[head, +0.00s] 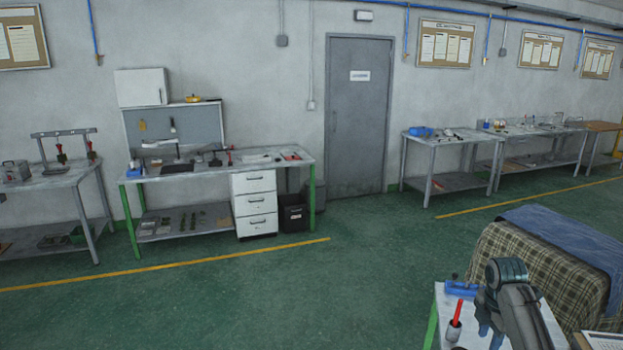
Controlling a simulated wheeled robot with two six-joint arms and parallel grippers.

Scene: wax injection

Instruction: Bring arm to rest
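A dark grey arm section with a teal-tinted joint, which looks like part of my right arm (512,300), shows at the lower right. It stands in front of a small light-topped table (442,303) and hides part of it. My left arm and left gripper are not in view.
On the small table are a blue item (461,288) and a red-handled tool (457,313). A plaid-covered piece (540,262) with a blue cloth (570,238) stands beside it. Workbenches (218,170) line the far wall. The green floor (340,285) between is clear.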

